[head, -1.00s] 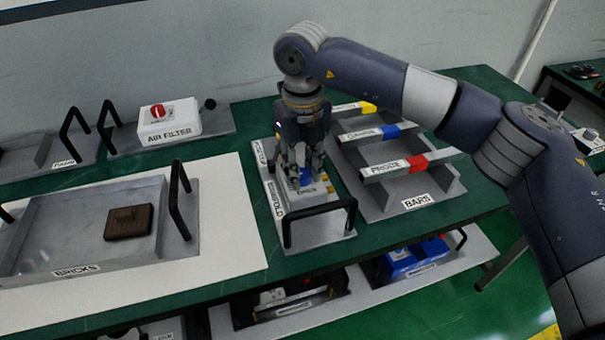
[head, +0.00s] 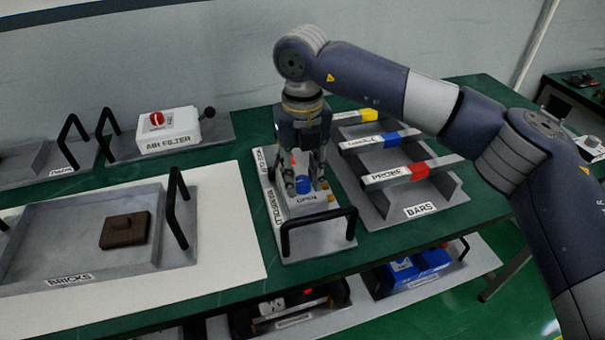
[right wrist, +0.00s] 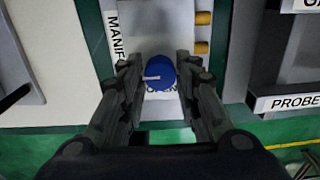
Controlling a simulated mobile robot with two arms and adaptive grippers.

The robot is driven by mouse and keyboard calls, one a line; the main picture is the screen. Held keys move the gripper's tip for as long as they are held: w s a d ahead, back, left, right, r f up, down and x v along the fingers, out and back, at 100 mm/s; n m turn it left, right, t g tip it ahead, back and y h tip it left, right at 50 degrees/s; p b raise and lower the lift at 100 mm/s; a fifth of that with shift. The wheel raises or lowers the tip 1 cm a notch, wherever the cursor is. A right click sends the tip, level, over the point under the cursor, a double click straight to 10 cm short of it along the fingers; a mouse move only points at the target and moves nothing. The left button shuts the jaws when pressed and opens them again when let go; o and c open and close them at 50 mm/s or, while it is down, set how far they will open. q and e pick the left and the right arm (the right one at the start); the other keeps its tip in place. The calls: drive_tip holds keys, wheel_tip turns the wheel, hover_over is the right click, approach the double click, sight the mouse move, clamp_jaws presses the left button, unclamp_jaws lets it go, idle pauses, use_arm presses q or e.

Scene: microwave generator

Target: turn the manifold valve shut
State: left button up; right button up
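The manifold (head: 327,207) is a white block with brass fittings in a grey tray with a black handle. Its valve is a round blue knob (head: 303,184) on top, with the word OPEN printed beside it. In the right wrist view the knob (right wrist: 160,76) has a pale pointer mark toward the left. My right gripper (head: 305,187) points down over the manifold, with one finger on each side of the knob. In the right wrist view the gripper (right wrist: 161,68) is spread, with narrow gaps beside the knob. My left gripper is not in view.
The bars rack (head: 440,190) stands close on the right, with the probe bar (head: 395,173) nearest. The tray's black handle (head: 318,215) rises in front of the manifold. The bricks tray (head: 70,235) and air filter (head: 168,130) are to the left.

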sight(303, 181)
drive_tip(key=shift+o, duration=1)
drive_tip(key=shift+r, duration=0.1)
wheel_tip(303, 181, up, 12)
